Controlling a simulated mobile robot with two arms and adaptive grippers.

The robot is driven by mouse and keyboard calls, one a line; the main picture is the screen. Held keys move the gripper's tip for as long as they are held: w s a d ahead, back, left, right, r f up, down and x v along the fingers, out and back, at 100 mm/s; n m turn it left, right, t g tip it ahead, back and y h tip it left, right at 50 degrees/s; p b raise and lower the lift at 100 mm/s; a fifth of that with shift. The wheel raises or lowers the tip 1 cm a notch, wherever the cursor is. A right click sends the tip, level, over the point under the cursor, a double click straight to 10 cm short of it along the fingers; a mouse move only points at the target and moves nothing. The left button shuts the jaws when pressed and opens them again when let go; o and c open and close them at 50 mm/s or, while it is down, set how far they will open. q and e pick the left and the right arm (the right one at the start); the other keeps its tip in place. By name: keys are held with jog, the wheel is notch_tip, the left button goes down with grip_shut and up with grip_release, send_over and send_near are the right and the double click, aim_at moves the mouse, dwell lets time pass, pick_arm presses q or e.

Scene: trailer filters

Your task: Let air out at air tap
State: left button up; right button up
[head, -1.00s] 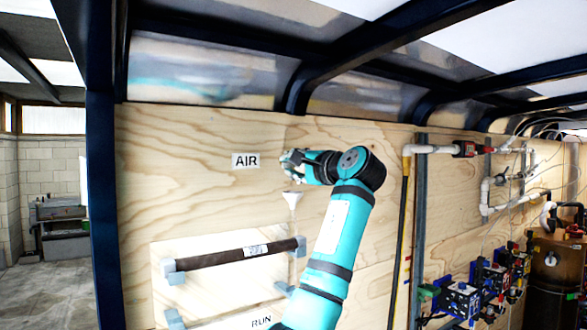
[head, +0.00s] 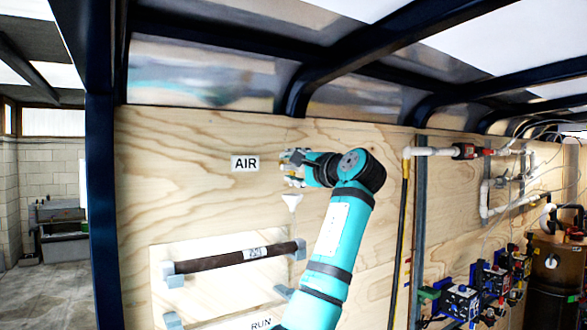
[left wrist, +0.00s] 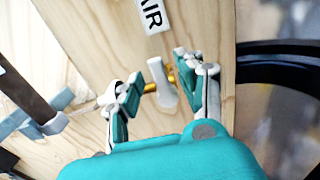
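The AIR label (head: 245,163) is on the plywood wall, left of my left gripper (head: 292,168). In the left wrist view the air tap shows as a pale grey lever (left wrist: 162,86) on a brass stem (left wrist: 150,88). My left gripper (left wrist: 157,84) is open, with one finger on each side of the lever; gaps show, so it does not look clamped. In the head view the gripper hides the tap. A white funnel (head: 292,201) with a thin tube sits just below the gripper. My right gripper is in neither view.
A dark pipe (head: 215,262) in grey brackets is on a pale panel lower left, above a RUN label (head: 261,323). Pipework (head: 435,151) and a black and yellow hose (head: 400,230) stand to the right. The dark roof frame (head: 300,85) runs above.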

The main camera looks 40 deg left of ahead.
pick_arm(q)
jog(key=v, duration=1.2)
jog(key=shift+f, duration=0.1)
